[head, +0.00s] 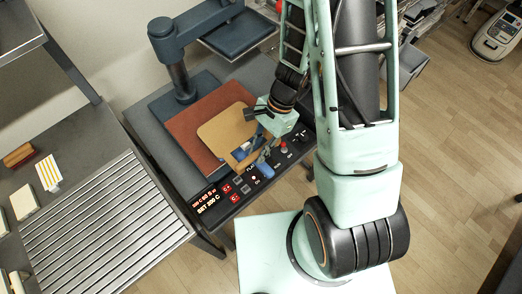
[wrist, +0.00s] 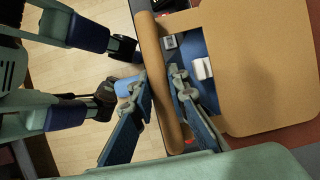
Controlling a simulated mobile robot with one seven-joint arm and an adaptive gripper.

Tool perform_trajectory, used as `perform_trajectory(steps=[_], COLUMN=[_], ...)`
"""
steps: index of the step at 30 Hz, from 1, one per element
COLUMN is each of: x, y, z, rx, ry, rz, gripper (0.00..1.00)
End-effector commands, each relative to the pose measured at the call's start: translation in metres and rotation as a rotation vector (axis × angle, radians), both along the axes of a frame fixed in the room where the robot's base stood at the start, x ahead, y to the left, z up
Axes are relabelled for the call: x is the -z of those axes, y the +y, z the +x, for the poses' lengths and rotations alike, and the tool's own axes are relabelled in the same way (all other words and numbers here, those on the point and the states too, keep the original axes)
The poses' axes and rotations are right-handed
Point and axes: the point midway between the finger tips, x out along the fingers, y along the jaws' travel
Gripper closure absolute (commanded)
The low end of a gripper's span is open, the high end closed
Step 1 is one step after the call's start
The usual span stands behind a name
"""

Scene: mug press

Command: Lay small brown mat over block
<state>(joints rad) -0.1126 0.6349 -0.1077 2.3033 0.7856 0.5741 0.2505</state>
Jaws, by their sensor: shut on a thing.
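The small brown mat (head: 228,124) is a tan sheet with rounded corners and an opening near one edge. It shows large in the wrist view (wrist: 268,70). My gripper (head: 262,147) is at the mat's near right edge. In the wrist view my gripper (wrist: 160,85) has one finger through the opening and one outside, shut on the strip between. A blue surface (wrist: 190,48) with a white piece (wrist: 202,68) shows through the opening; I cannot tell whether this is the block. Otherwise no block is clearly visible.
A larger red-brown sheet (head: 187,126) lies under the mat on the dark press base. The press's blue arm (head: 180,38) and upper plate (head: 240,36) are swung to the back. A control panel (head: 236,190) lines the front. A slatted metal table (head: 105,225) stands left.

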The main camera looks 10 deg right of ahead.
Motion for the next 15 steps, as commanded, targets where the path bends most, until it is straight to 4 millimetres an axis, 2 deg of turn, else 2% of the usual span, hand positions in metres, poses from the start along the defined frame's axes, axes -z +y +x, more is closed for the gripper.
perform_trajectory(steps=[4, 5, 9, 15], x=[-0.0004, -0.0003, -0.0003, -0.0004], y=[-0.0003, -0.0004, -0.0003, -0.0005], z=[0.0004, 0.0004, 0.0003, 0.0002], rx=[0.001, 0.001, 0.001, 0.001], ry=[-0.001, -0.001, -0.001, -0.001], rz=[-0.002, -0.002, -0.002, -0.002], gripper=[1.00, 0.82, 0.68, 0.68])
